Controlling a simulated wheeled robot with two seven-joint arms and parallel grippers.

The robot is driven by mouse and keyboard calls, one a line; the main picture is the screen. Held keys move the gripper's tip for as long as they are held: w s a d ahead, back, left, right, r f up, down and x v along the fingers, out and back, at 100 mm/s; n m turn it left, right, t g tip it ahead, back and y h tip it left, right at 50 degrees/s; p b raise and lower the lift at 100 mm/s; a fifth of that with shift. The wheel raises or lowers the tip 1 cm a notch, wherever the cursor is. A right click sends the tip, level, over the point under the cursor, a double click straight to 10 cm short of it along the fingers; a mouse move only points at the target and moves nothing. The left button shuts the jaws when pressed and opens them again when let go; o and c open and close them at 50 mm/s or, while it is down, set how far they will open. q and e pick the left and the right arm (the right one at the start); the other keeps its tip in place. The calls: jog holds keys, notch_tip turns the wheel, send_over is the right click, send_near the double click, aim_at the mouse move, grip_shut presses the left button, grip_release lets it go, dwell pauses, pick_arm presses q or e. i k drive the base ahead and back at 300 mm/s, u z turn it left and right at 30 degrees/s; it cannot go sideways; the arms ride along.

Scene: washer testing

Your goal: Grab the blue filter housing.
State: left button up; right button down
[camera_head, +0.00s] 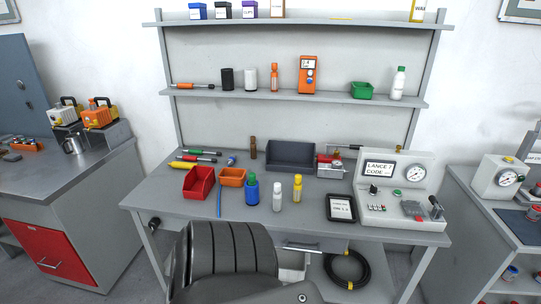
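A blue cylinder (252,192) with a green top stands upright on the middle workbench, just right of an orange bin. It looks like the blue filter housing, though I cannot be sure at this size. A smaller blue item (231,160) lies farther back, behind the orange bin. Neither of my grippers is in view, so their position relative to the blue cylinder does not show.
A thin blue rod lies left of the cylinder; a white bottle (277,197) and a yellow bottle (297,188) stand right. Red (198,183) and orange (232,177) bins, a tablet (341,208) and a gauge panel (397,178) flank them. A dark ribbed shape (226,250) fills the front.

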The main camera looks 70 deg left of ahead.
aim_at(252, 193)
jog(key=u, duration=0.25)
jog(key=i, duration=0.8)
jog(key=u, duration=1.25)
jog(key=i, duration=0.65)
jog(key=u, duration=0.6)
